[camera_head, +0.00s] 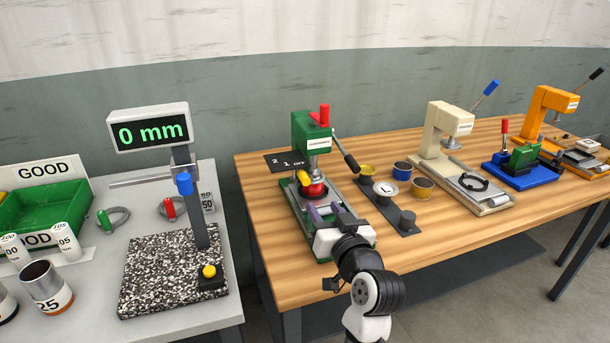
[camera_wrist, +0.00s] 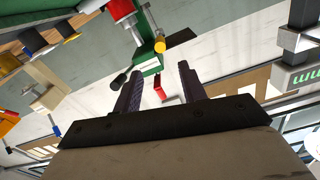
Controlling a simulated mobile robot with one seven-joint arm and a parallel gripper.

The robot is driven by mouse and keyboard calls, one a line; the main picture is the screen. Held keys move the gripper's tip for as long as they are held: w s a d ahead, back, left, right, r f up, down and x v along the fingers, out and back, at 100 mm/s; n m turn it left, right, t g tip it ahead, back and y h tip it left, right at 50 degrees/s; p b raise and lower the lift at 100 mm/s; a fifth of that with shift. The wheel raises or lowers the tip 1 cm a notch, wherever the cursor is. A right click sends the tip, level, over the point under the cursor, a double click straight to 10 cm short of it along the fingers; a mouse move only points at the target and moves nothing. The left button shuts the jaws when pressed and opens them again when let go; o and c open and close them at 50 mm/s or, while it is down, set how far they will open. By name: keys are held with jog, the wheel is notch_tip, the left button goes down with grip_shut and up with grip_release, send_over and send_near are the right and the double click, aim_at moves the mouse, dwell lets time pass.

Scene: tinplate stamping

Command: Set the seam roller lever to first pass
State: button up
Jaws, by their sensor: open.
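A green bench machine (camera_head: 310,135) stands at the left of the wooden table, with an upright red handle (camera_head: 324,113) on top. A dark plate marked 2, 1 and OFF (camera_head: 285,161) lies behind it. A black-gripped lever (camera_head: 347,158) slants from its right side, and a yellow knob (camera_head: 303,178) sits at its left front. A red round part (camera_head: 313,190) is under the head. My gripper (camera_head: 326,210) is open and empty over the front of the machine's base. In the tilted wrist view, the red handle (camera_wrist: 160,88) shows beyond the open fingers (camera_wrist: 160,75), apart from them.
A dark tray (camera_head: 403,222) beside the machine holds small parts. Cream (camera_head: 445,130), blue (camera_head: 522,170) and orange (camera_head: 553,105) machines follow. A display gauge (camera_head: 149,130) stands on the grey table at left.

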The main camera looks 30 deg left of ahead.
aim_at(308, 185)
jog(key=p+x, duration=0.3)
jog(key=x, duration=1)
grip_shut()
